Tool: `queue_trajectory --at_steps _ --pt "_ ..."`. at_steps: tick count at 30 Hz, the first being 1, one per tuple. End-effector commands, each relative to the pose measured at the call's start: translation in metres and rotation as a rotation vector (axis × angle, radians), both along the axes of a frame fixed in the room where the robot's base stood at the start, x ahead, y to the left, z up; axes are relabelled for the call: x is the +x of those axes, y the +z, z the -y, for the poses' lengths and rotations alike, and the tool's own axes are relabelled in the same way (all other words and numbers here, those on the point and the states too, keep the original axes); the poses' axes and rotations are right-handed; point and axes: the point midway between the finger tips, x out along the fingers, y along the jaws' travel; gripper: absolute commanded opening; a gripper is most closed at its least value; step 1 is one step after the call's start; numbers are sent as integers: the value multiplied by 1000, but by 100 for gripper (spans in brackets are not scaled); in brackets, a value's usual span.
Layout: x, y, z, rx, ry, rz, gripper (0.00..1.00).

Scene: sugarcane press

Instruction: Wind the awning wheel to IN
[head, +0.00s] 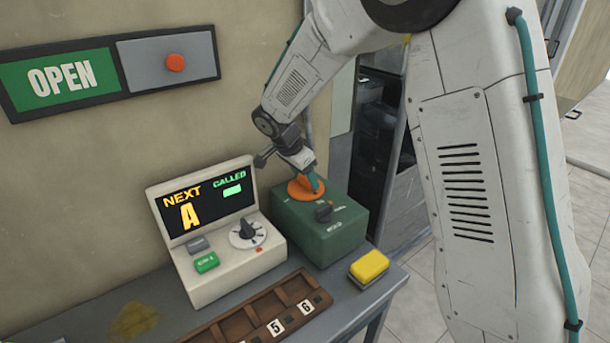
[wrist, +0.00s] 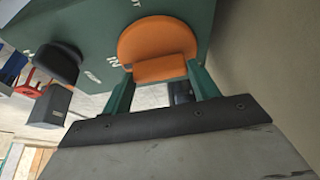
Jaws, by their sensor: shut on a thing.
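The awning wheel is an orange disc (head: 296,192) on top of a green box (head: 318,237), beside its black knob (head: 323,212). In the wrist view the orange wheel (wrist: 158,36) has a raised bar across its near side, and a white "IN" mark sits just left of that bar. Another mark, partly cut off, shows at the top edge. My gripper (head: 312,182) is over the wheel. In the wrist view its teal fingers (wrist: 162,82) stand on either side of the bar, shut on it. The fingertip contact is partly hidden.
Left of the box stands a cream console (head: 235,262) with a screen and dial. A yellow block (head: 369,266) lies right of it. A brown tray (head: 262,320) with number tags is in front. An OPEN sign (head: 60,80) hangs on the wall at left.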

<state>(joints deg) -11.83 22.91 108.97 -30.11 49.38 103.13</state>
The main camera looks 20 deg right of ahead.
Motion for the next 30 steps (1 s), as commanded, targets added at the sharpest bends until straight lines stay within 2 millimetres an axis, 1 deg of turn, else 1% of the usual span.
queue_trajectory --at_steps 17,18,19,20,27,30 --pt "1 0 -1 4 -30 2 37" --pt "1 0 -1 3 -30 2 71" --pt "1 0 -1 3 -30 2 80" --pt "1 0 -1 3 -30 2 82" --pt "0 0 0 1 -30 1 82" --pt "0 5 -2 2 -29 2 82"
